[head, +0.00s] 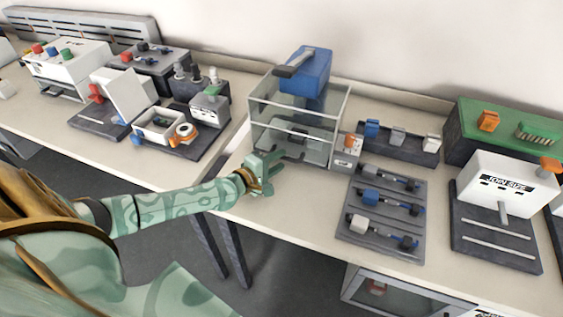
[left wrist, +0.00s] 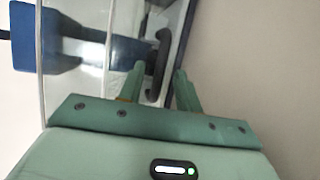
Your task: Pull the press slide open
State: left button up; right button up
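The press (head: 258,110) is a clear-walled box with a blue head (head: 306,72) on top, standing at the back of the right-hand table. A dark handle (head: 294,155) shows low on its front. My left gripper (head: 270,163) is at the press's lower front left, by this handle. In the left wrist view, the two green fingers (left wrist: 160,82) are spread apart, with the black handle (left wrist: 161,60) between their tips. I see gaps beside the handle; contact is not visible. The slide inside is partly hidden by glare. My right gripper is out of view.
A small grey box with an orange switch (head: 346,151) stands close right of the press. The table in front of the press (head: 290,200) is clear.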

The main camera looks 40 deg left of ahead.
pick_arm(q)
jog(key=shift+x, duration=0.8)
grip_shut()
jog(key=shift+s+d, duration=0.1)
jog(key=shift+s, duration=0.15)
jog(key=s+d+p, duration=0.1)
jog(key=s+p, duration=0.1)
jog(key=s, duration=0.2)
jog(key=s+d+p, duration=0.1)
jog(key=s+p, duration=0.1)
jog(key=s, duration=0.3)
jog(key=s+d+p, duration=0.1)
jog(key=s+p, duration=0.1)
jog(key=s, duration=0.3)
jog(key=shift+s+d+r, duration=0.1)
jog(key=shift+d, duration=0.1)
jog(key=shift+s+d, duration=0.1)
jog(key=shift+s, duration=0.45)
